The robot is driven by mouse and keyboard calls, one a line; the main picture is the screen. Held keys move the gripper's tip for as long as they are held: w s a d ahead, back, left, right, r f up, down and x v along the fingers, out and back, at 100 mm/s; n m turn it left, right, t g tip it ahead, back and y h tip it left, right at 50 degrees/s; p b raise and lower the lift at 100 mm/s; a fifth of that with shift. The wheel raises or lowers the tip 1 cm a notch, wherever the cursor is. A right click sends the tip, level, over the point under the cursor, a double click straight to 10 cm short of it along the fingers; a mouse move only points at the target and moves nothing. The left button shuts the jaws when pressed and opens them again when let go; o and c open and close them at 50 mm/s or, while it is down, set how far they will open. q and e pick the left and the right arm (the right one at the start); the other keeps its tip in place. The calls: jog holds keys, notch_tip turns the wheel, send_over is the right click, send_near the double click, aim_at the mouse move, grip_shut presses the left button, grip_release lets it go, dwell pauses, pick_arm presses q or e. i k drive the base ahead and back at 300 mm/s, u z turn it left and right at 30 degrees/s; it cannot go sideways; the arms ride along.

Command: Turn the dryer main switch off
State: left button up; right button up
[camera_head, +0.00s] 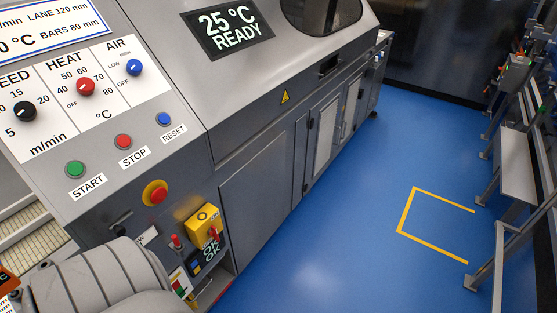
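The dryer's grey control panel (110,170) fills the left of the head view. Low on its front is a yellow box (201,221) with a dark round mark on top and a red handle (213,234) on its face; it looks like the main switch, but I cannot read its position. The dryer display (228,30) is lit and reads 25 °C READY. A small lit screen reading OK (208,250) sits just below the yellow box. A grey arm link of mine covers the bottom left corner and hides part of the lower panel. Neither gripper shows.
Above the yellow box is a red emergency stop (155,193). START (75,168), STOP (123,141) and RESET (164,119) buttons sit higher up. A small red lever (176,241) is left of the box. The blue floor (340,220) to the right is clear.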

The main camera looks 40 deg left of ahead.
aim_at(212, 232)
jog(key=z, duration=0.55)
jog(key=i, duration=1.45)
jog(key=u, duration=2.55)
